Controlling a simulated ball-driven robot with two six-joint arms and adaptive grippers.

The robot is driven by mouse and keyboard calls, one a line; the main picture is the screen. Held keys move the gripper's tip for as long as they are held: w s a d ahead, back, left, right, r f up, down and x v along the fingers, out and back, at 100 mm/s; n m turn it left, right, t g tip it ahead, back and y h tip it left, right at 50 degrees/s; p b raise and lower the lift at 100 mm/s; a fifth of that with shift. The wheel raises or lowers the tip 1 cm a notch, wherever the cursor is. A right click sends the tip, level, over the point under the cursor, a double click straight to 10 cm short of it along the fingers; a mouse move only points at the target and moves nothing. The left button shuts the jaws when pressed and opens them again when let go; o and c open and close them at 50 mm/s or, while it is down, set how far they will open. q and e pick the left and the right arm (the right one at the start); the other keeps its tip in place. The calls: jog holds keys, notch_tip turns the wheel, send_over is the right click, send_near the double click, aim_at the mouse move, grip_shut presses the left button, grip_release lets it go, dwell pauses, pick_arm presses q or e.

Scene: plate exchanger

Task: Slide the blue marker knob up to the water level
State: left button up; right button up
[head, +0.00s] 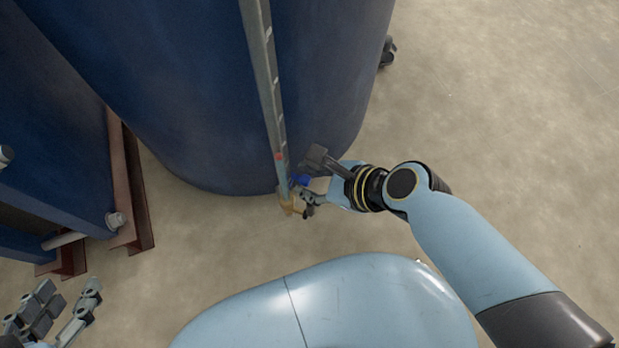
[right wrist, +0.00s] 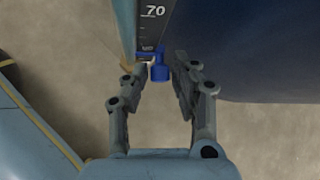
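The blue marker knob (head: 300,181) sits near the lower end of the upright gauge strip (head: 267,80) on the blue tank. In the right wrist view the knob (right wrist: 160,72) hangs just below the dark scale (right wrist: 153,22), which reads 70. My right gripper (head: 311,178) is open around the knob, one finger on each side. In the right wrist view gaps show between the fingers (right wrist: 160,84) and the knob. A small red mark (head: 278,156) shows on the strip just above the knob. My left gripper (head: 68,297) is open and empty at the bottom left.
The large blue tank (head: 190,80) fills the upper middle. A brass-coloured fitting (head: 289,203) is at the strip's foot. Blue equipment on a brown steel frame (head: 125,195) with a bolt stands at left. The concrete floor (head: 500,120) is clear at right.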

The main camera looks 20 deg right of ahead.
pick_arm(q)
jog(key=shift+s, duration=0.1)
pick_arm(e)
jog(key=shift+w+a+f, duration=0.1)
jog(key=shift+c, duration=0.3)
grip_shut()
pick_arm(q)
notch_tip(320, 180, up, 7)
jog(key=s+g+p, duration=0.2)
jog(key=g+p, duration=0.5)
jog(key=shift+s+a+f+y, duration=0.15)
jog(key=shift+s+a+y, duration=0.2)
jog(key=shift+a, duration=0.1)
pick_arm(e)
notch_tip(320, 180, up, 6)
dwell(0.7)
pick_arm(q)
jog(key=shift+f, duration=0.15)
